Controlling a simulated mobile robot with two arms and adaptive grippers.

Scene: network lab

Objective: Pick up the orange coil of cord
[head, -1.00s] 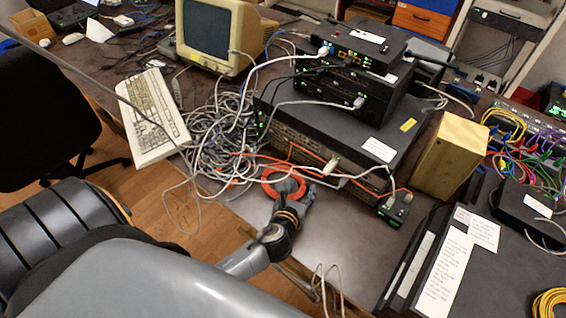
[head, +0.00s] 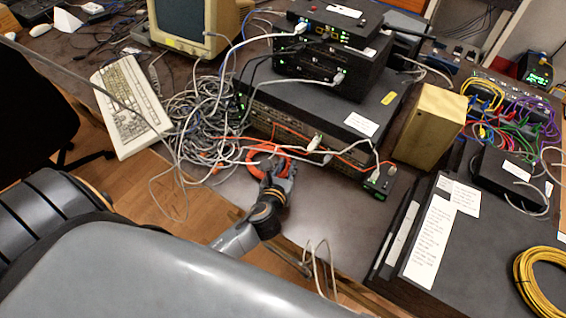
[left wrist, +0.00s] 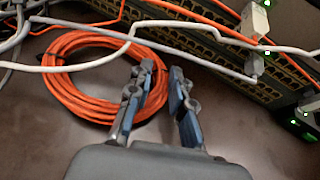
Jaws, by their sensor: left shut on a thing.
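The orange coil of cord (left wrist: 62,92) lies on the dark table in front of the stacked network gear; it also shows in the head view (head: 254,167). My left gripper (left wrist: 158,82) is shut on the right side of the coil, with one finger on the inner side and one on the outer side. In the head view the left gripper (head: 279,176) is at the coil's near right side and hides part of it. White and grey cables cross over the far part of the coil. My right gripper is not in view.
A tangle of grey cables (head: 195,125) lies left of the coil. The switch stack (head: 300,125) stands just behind, with orange and white cables plugged in. A cardboard-coloured box (head: 430,125) stands at its right. Bare table lies right of my gripper.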

